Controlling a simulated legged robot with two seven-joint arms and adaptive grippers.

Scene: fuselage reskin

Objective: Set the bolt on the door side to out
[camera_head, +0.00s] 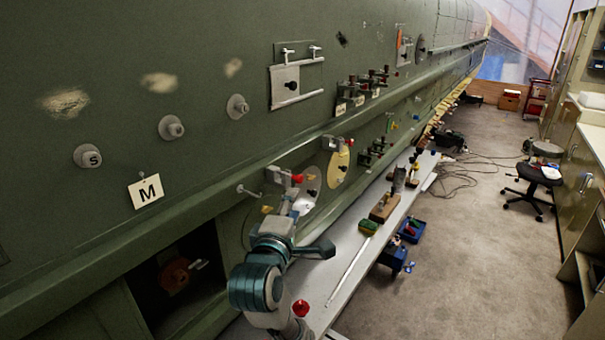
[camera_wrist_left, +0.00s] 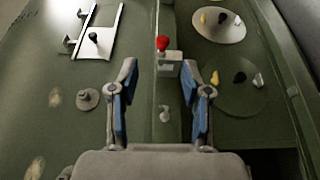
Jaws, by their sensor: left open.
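A small grey bracket with a red knob (camera_head: 297,178) is mounted on the green ledge of the fuselage; it looks like a bolt. The same red knob (camera_wrist_left: 162,43) shows in the left wrist view, ahead of the fingers. A second bracket with a red knob (camera_head: 349,142) sits farther along the ledge. No marking shows which is the door side, and I cannot read in or out. My left gripper (camera_head: 315,224) is just below the nearer bracket. In the left wrist view its fingers (camera_wrist_left: 159,72) are spread, with nothing between them. My right gripper is not in view.
A grey hook (camera_head: 248,190) sticks out left of the nearer bracket. Round plates with small knobs (camera_head: 339,167) lie below the ledge. A hinged panel (camera_head: 297,84) is above. A long bench (camera_head: 345,245) with tools runs below; the floor (camera_head: 460,260) at right is mostly clear.

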